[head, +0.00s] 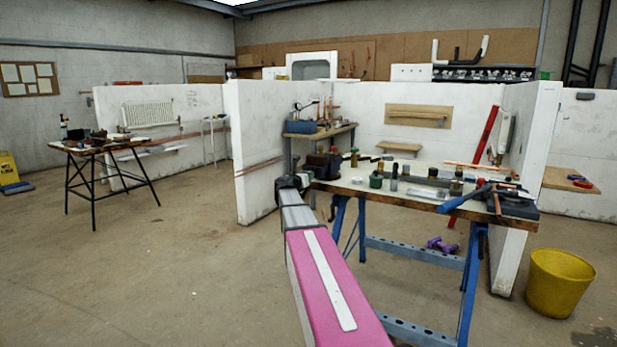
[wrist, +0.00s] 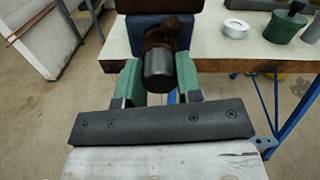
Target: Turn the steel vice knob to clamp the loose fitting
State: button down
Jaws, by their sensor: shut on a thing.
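The vice (head: 322,165) is a dark brown and blue-black block at the left end of the workbench. In the wrist view its body (wrist: 185,8) is at the top edge, with a rusty brown part below. The knob (wrist: 159,74) is a dark grey cylinder pointing towards the wrist camera. My gripper (wrist: 160,82) is shut on the knob, with one green finger pad on each side. In the head view my gripper (head: 292,182) is at the vice, where the knob is hidden. I cannot make out the loose fitting.
The bench top (head: 400,185) carries jars, a green pot (wrist: 286,25), a white tape roll (wrist: 235,28) and blue-handled tools (head: 468,195). Blue trestle legs (head: 470,270) stand below. A white partition (head: 260,150) is to the left. A yellow bucket (head: 558,282) stands right.

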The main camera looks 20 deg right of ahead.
jog(key=m, duration=0.7)
jog(key=shift+s+m, duration=0.1)
jog(key=shift+m, duration=0.2)
jog(key=c, duration=1)
grip_release()
jog(key=shift+a, duration=0.1)
jog(key=shift+o, duration=0.2)
jog(key=v, duration=0.6)
jog(key=shift+s+a, duration=0.25)
jog(key=shift+a, duration=0.1)
